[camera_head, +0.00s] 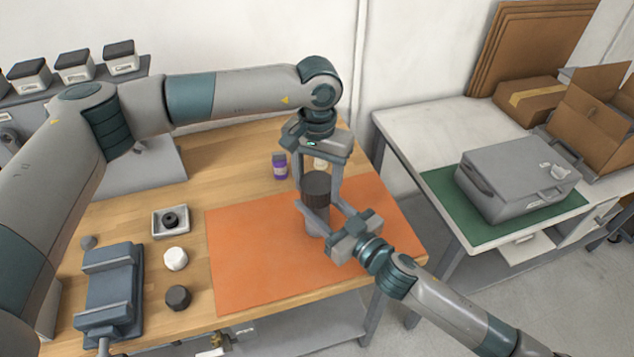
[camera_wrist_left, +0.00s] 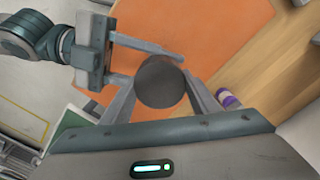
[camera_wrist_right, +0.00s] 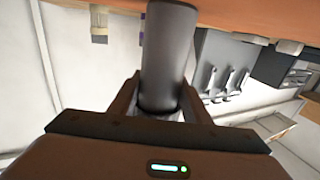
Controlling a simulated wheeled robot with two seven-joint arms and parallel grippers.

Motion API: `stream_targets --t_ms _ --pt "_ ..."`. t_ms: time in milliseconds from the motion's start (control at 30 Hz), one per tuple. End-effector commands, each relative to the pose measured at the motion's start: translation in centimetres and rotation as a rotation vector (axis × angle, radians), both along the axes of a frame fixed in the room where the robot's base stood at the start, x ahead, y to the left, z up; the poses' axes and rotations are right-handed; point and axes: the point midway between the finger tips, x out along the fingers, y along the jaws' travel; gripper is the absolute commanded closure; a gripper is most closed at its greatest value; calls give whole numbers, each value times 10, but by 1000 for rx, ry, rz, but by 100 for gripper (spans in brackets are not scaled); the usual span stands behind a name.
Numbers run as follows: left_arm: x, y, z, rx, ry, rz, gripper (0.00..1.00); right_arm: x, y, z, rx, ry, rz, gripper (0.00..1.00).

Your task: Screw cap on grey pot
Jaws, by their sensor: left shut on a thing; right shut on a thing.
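My right gripper (camera_head: 322,216) is shut around the pot from the right side. The right wrist view shows the pot's grey cylinder (camera_wrist_right: 168,50) between the fingers.
A purple bottle (camera_head: 279,166) stands behind the orange mat (camera_head: 250,262). Left of the mat are a small tray (camera_head: 157,230) with a black ring, a white cap (camera_head: 176,258), a black cap (camera_head: 178,297) and a blue-grey fixture (camera_head: 112,295). The mat's left half is clear.

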Motion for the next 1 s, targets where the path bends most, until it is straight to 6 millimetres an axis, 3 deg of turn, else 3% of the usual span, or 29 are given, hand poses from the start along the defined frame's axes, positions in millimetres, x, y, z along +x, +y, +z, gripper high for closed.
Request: stream_targets --t_ms 333,733,767,800,1000 --pt "0 -1 1 -1 -2 -469 67 0 -1 -2 -2 2 -2 100" --pt "1 0 1 0 -2 -531 67 0 -1 -2 -2 4 -2 100" --pt "1 0 1 0 -2 -531 38 0 -1 -2 -2 4 -2 100" --pt "1 0 1 0 -2 -531 29 0 -1 -2 -2 4 -2 100" --pt "0 0 0 -1 -1 -530 27 0 -1 -2 -2 4 -1 100"
